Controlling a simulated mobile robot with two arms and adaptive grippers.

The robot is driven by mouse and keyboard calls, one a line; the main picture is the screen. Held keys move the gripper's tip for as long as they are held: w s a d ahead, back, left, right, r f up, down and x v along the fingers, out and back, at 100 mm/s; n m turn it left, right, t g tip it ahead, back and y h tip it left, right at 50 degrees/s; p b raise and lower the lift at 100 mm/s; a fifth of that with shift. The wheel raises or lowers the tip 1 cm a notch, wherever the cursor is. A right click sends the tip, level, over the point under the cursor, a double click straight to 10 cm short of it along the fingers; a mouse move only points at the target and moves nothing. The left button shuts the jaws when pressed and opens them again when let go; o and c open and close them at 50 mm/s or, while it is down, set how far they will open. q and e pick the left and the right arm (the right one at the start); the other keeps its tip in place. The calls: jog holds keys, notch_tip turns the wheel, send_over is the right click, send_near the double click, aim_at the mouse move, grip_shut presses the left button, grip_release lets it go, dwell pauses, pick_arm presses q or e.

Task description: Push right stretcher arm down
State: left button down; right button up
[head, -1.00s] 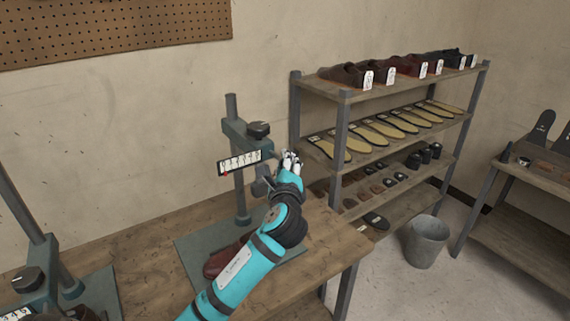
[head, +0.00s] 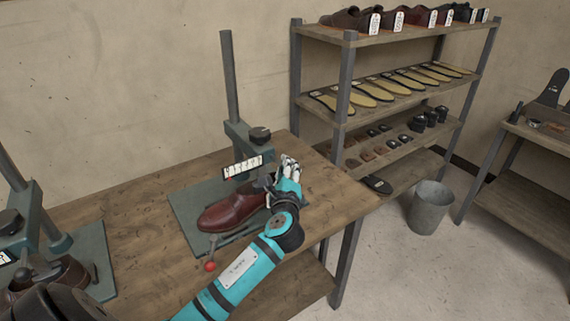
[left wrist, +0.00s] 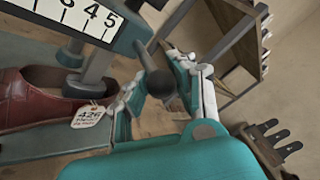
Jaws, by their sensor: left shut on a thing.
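The right stretcher arm (head: 238,137) sits low on its grey post (head: 230,80), with a black knob and a white size scale (head: 241,167). Its lower part is at the opening of a brown shoe (head: 232,211) on a green base plate (head: 187,208). My left gripper (head: 289,168) is at the right side of the arm, beside the scale. In the left wrist view it is shut on a dark handle (left wrist: 160,82) of the arm. The shoe (left wrist: 35,95), with a paper tag, and the scale (left wrist: 75,14) also show there. My right gripper is out of view.
A second stretcher (head: 25,222) stands at the left of the wooden table (head: 150,190). A lever with a red ball (head: 210,266) lies in front of the shoe. A shelf rack (head: 346,70) with shoes and soles and a grey bucket (head: 430,205) stand to the right.

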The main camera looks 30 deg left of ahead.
pick_arm(q)
jog(key=shift+f, duration=0.35)
jog(key=c, duration=1.6)
grip_release()
jog(key=o, duration=0.6)
jog(key=shift+r, duration=0.1)
jog(key=shift+s, duration=0.1)
jog(key=v, duration=1.2)
